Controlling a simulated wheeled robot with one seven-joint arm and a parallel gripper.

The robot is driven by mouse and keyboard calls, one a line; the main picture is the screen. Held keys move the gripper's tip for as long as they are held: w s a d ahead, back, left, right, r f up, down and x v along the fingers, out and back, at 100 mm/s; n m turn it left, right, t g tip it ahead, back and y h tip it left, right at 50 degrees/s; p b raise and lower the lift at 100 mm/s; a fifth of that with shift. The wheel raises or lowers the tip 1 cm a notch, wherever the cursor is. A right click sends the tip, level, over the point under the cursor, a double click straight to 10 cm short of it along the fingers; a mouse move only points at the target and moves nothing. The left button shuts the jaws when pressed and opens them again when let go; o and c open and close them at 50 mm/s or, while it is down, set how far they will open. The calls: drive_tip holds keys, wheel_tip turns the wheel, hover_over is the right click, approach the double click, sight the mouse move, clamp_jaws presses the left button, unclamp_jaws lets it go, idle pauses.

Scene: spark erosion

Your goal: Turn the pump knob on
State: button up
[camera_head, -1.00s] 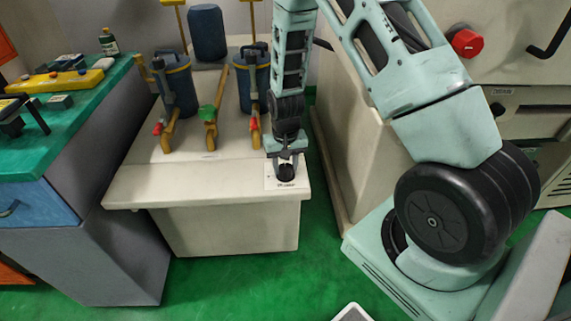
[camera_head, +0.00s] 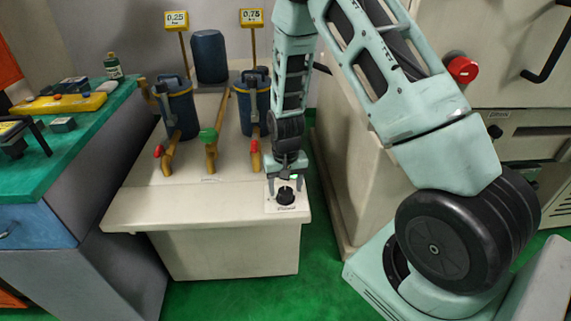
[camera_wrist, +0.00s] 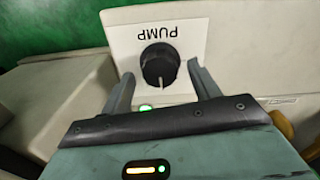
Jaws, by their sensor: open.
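The black pump knob (camera_head: 286,197) sits on a white plate (camera_head: 272,206) at the front right corner of the cream cabinet top. In the wrist view the knob (camera_wrist: 159,65) shows a pale pointer line towards my gripper, and the plate (camera_wrist: 128,42) reads PUMP upside down. A small lamp glows green (camera_wrist: 146,108) beside the knob; it also shows in the head view (camera_head: 294,176). My gripper (camera_head: 285,185) is open and empty, just behind the knob. In the wrist view its fingers (camera_wrist: 160,84) stand apart on either side, short of the knob.
Two blue filter canisters (camera_head: 181,108) and yellow pipes with red and green valve handles (camera_head: 208,135) stand left of my arm. Signs (camera_head: 177,21) read 0.25 and 0.75. A cream machine (camera_head: 345,170) rises at the right. Green floor is clear in front.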

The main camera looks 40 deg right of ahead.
sight(285, 190)
wheel_tip(285, 190, up, 16)
drive_tip(key=shift+r+p, duration=0.25)
drive_tip(key=shift+p, duration=0.05)
idle(0.5)
